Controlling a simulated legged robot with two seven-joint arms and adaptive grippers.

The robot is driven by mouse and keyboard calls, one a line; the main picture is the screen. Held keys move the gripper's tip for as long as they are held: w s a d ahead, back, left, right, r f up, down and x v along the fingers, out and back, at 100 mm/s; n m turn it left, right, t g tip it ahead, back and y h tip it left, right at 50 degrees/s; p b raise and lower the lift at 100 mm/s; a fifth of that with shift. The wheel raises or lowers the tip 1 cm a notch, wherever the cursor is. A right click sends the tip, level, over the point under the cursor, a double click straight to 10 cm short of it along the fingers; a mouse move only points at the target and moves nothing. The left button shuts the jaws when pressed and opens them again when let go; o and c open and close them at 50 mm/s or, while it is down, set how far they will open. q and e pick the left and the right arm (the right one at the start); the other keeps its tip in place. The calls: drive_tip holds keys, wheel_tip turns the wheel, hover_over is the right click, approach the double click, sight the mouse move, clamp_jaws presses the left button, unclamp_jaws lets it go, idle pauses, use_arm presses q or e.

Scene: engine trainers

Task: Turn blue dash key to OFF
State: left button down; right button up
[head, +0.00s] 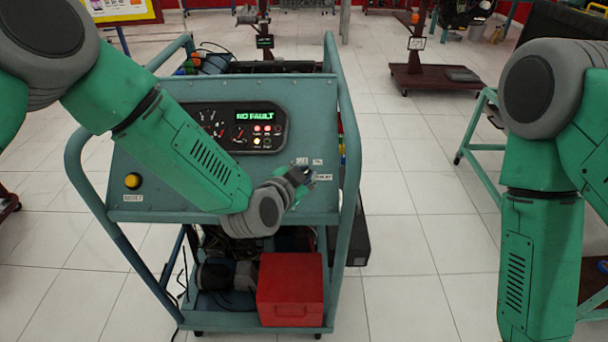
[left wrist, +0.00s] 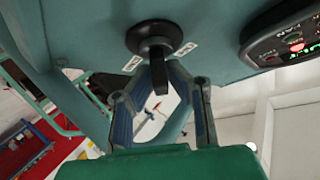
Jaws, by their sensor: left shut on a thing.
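The blue engine trainer (head: 290,100) stands in front of me with its sloped panel facing me. My left gripper (head: 302,178) is at the lower right of this panel and hides the key there in the head view. In the left wrist view the black key (left wrist: 157,62) stands out from a round black switch (left wrist: 154,36) on the panel. The fingers of my left gripper (left wrist: 159,76) are shut on the key from both sides. Small white labels flank the switch, too blurred to read there. My right gripper is out of view; only its arm shows.
The instrument cluster (head: 237,127) shows NO FAULT in green, with lit lamps below. A yellow button (head: 132,181) is on the panel's left. Blue tube rails (head: 348,150) flank the panel. A red box (head: 290,290) sits on the lower shelf. Tiled floor is open to the right.

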use_arm(q)
drive_tip(key=shift+s+a+f, duration=0.15)
drive_tip(key=shift+a+f, duration=0.1)
drive_tip(key=shift+f, duration=0.05)
drive_tip(key=shift+s+d+f, duration=0.1)
drive_tip(key=shift+s, duration=0.05)
drive_tip(key=shift+f, duration=0.1)
drive_tip(key=shift+s+f+n+y, duration=0.1)
drive_tip(key=shift+n+y, duration=0.2)
drive_tip(key=shift+n, duration=0.5)
drive_tip(key=n+t+y, duration=0.1)
drive_tip(key=n, duration=0.1)
drive_tip(key=n+y, duration=0.1)
drive_tip(key=n, duration=0.1)
drive_tip(key=shift+n+t, duration=0.3)
drive_tip(key=shift+t, duration=0.1)
drive_tip(key=shift+n+t+y, duration=0.3)
drive_tip(key=shift+n+y, duration=1.4)
drive_tip(key=shift+n, duration=0.7)
